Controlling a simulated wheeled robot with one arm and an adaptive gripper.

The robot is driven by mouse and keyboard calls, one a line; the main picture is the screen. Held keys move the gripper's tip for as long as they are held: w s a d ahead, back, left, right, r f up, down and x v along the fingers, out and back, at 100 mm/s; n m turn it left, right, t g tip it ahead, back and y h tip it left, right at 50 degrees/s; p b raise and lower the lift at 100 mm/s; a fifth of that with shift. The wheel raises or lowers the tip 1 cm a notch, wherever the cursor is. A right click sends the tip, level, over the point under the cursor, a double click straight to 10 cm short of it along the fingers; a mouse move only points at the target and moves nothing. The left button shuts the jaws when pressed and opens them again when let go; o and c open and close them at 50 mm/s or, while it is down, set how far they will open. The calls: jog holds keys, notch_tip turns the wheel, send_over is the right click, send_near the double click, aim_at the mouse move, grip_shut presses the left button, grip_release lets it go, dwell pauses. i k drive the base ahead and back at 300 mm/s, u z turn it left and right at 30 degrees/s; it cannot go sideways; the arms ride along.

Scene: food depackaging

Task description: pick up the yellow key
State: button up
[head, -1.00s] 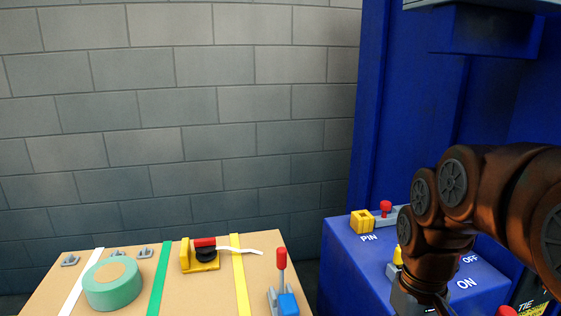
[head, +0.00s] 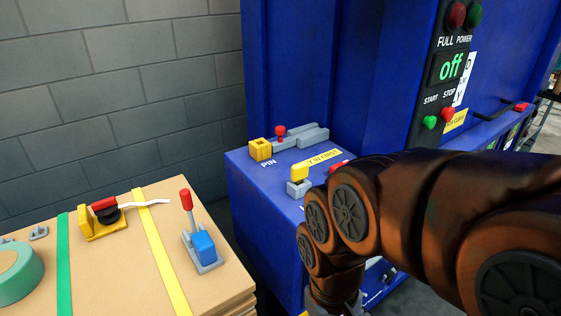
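A small yellow piece on a grey base, which looks like the yellow key (head: 300,171), stands on the blue ledge of the machine, beside a yellow label. It is upright and fully in view in the head view. My brown arm comes in from the right, and its wrist bends down just right of and in front of the yellow piece. My gripper's fingers are below the bottom edge of the picture, so I cannot see whether they hold anything. The arm hides part of the ledge's right side.
A yellow block marked PIN (head: 261,150) and a red-knobbed grey latch (head: 302,137) sit behind on the ledge. A cardboard-coloured table (head: 125,272) carries a red-handled lever (head: 187,203), a yellow tool (head: 101,222) and green tape (head: 14,275). A gap separates table and machine.

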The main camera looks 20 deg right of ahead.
aim_at(300, 171)
jog(key=z, duration=1.8)
jog(key=k, duration=0.75)
jog(key=u, duration=1.8)
